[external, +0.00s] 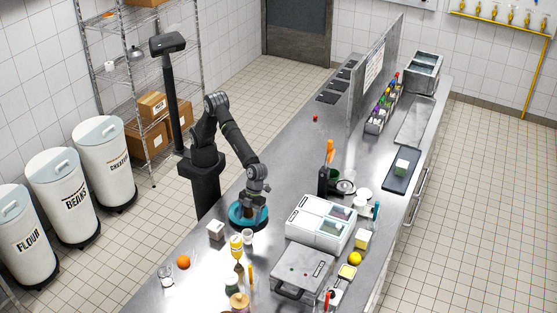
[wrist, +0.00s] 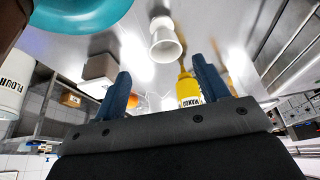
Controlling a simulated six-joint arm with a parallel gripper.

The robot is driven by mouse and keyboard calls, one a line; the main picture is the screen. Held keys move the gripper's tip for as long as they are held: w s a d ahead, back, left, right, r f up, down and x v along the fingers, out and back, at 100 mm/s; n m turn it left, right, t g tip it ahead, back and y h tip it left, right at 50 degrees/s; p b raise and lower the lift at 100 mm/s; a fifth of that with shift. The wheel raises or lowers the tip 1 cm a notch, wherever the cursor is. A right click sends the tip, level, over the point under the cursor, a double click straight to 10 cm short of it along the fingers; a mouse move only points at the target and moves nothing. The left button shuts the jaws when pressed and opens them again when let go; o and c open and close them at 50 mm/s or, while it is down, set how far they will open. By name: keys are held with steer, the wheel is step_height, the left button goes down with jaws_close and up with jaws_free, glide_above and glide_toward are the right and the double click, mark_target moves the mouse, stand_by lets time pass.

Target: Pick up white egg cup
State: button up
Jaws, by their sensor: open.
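The white egg cup (external: 247,237) stands on the steel counter, just in front of the teal bowl and beside the yellow bottle. It also shows in the wrist view (wrist: 165,40), near the top and roughly in line with the gap between my fingers. My gripper (wrist: 161,66) is open, with nothing between its two blue fingers. In the external view my gripper (external: 246,207) is over the teal bowl, behind the egg cup and apart from it. The exact fingertips are hard to make out there.
The teal bowl (external: 236,219) is close under my gripper. A yellow bottle (external: 236,241) stands close to the egg cup, with a small pale box (external: 216,230) to the left. A white appliance (external: 320,224) stands at right. An orange (external: 183,262) and glass (external: 165,276) are nearer the front.

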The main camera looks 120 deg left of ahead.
mark_target(246, 240)
steer(key=x, duration=0.3)
steer(key=shift+w+x, duration=0.2)
steer(key=shift+x, duration=1.1)
steer(key=shift+w+x, duration=0.2)
steer(key=shift+x, duration=1.1)
steer(key=shift+d, duration=0.1)
steer(key=c, duration=1.1)
steer(key=shift+o, duration=0.2)
steer(key=shift+r, duration=0.15)
